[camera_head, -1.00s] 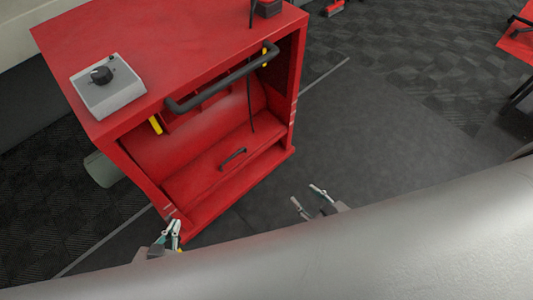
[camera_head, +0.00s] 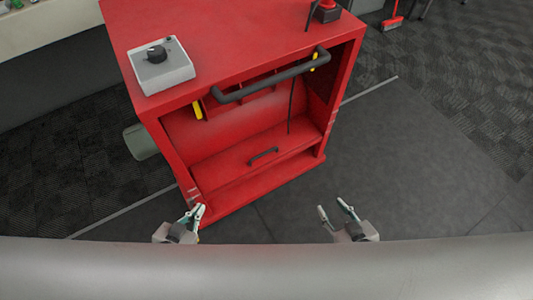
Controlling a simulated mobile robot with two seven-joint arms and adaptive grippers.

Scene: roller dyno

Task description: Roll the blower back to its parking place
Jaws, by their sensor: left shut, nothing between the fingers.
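The blower is a red open-fronted cabinet (camera_head: 230,34) standing upright on the floor. A black bar handle (camera_head: 272,79) runs across its upper front, and a smaller black handle (camera_head: 263,155) sits on the red panel lower inside. My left gripper (camera_head: 197,213) is shut and empty, in front of the cabinet's lower left corner in the picture; whether it touches cannot be told. My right gripper (camera_head: 336,210) is open and empty over the dark floor, right of the cabinet's lower front. Neither gripper is on the bar handle. No parking place can be made out clearly.
A grey control box with a black knob (camera_head: 157,62) and a red-and-black switch (camera_head: 327,12) sit on the cabinet top. A thin light line (camera_head: 369,93) crosses the floor. A red brush (camera_head: 393,23) lies far back. The floor to the right (camera_head: 430,160) is clear.

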